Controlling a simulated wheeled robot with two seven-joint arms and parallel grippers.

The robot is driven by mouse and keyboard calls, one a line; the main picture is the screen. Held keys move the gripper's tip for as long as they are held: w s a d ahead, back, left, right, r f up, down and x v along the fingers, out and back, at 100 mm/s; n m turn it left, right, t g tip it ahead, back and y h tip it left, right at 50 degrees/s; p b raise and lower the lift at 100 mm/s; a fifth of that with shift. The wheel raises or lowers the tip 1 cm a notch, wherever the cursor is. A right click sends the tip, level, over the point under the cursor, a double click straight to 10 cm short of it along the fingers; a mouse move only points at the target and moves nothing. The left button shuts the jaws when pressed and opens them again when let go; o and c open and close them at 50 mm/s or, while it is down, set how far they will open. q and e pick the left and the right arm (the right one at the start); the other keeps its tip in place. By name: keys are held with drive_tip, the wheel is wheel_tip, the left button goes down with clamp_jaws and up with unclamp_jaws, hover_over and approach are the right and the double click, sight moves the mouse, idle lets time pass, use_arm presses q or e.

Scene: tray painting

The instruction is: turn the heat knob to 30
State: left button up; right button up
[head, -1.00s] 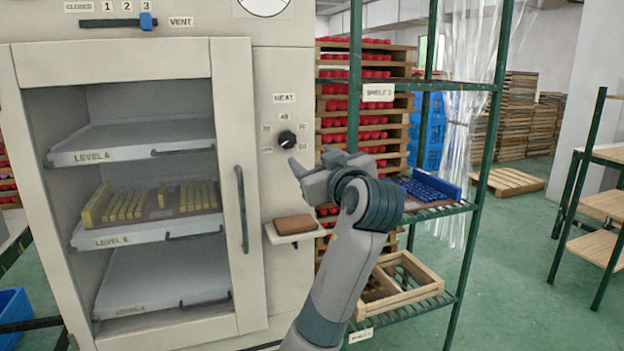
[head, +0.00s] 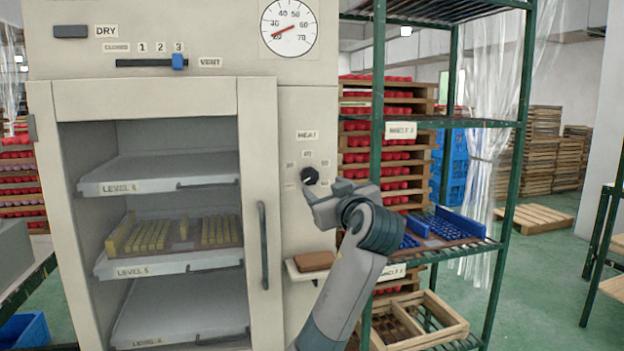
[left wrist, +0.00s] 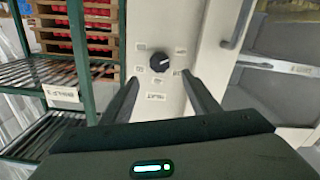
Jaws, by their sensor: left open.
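The heat knob (head: 309,175) is a round black dial with a pale pointer mark, on the cream panel right of the oven-like cabinet's door, under a HEAT label (head: 307,135). Small number labels ring it, too blurred to read surely. In the left wrist view the knob (left wrist: 159,63) lies ahead between the two fingers. My left gripper (head: 308,191) is open and empty, just in front of and below the knob; the fingers (left wrist: 160,88) seem apart from it. The round gauge (head: 289,27) above has a red needle pointing to its lower left. My right gripper is not in view.
A small ledge with a brown block (head: 314,261) juts out below the knob. The cabinet door handle (head: 263,245) is to the left. A green shelf rack (head: 377,150) with trays stands close on the right.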

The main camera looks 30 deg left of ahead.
sight(311, 177)
use_arm(q)
drive_tip(key=x, duration=1.1)
drive_tip(key=shift+w+a, duration=0.1)
drive_tip(key=c, duration=1)
